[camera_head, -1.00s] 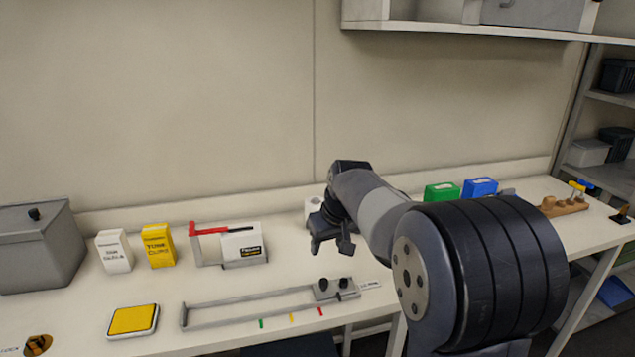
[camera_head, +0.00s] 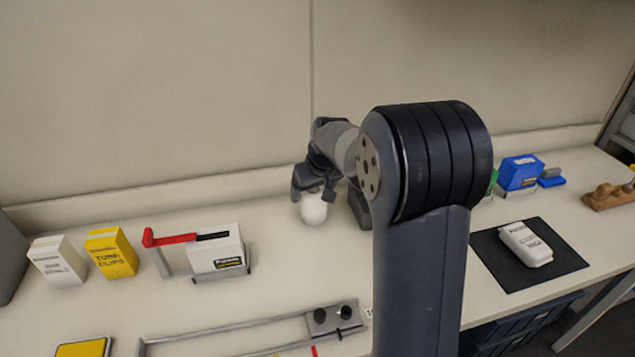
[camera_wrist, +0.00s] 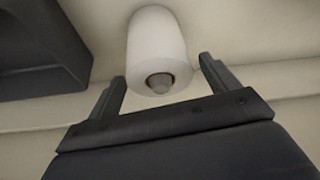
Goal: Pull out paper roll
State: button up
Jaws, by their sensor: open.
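The white paper roll (camera_head: 314,210) stands at the back of the bench in the head view, directly below my gripper (camera_head: 313,189). In the wrist view the roll (camera_wrist: 155,40) shows with its round end and core facing the camera. My gripper (camera_wrist: 161,78) is open, with one finger on each side of the roll's near end. Gaps show between the fingers and the roll, so it looks ungripped. The roll's upper part is hidden by my gripper in the head view.
A dark grey block (camera_head: 359,208) stands close to the right of the roll. A white box (camera_head: 216,250) and a red-handled tool (camera_head: 168,239) are to the left. A white case (camera_head: 525,244) lies on a black mat (camera_head: 490,262) at the right. Bench space before the roll is clear.

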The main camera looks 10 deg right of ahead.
jog(key=shift+x, duration=1.55)
jog(key=shift+r, duration=0.1)
jog(key=c, duration=1.1)
jog(key=shift+r, duration=0.1)
jog(key=shift+r+p, duration=0.55)
jog(key=shift+r, duration=0.05)
jog(key=shift+r, duration=0.25)
jog(key=shift+r+p, duration=0.4)
jog(key=shift+r, duration=0.2)
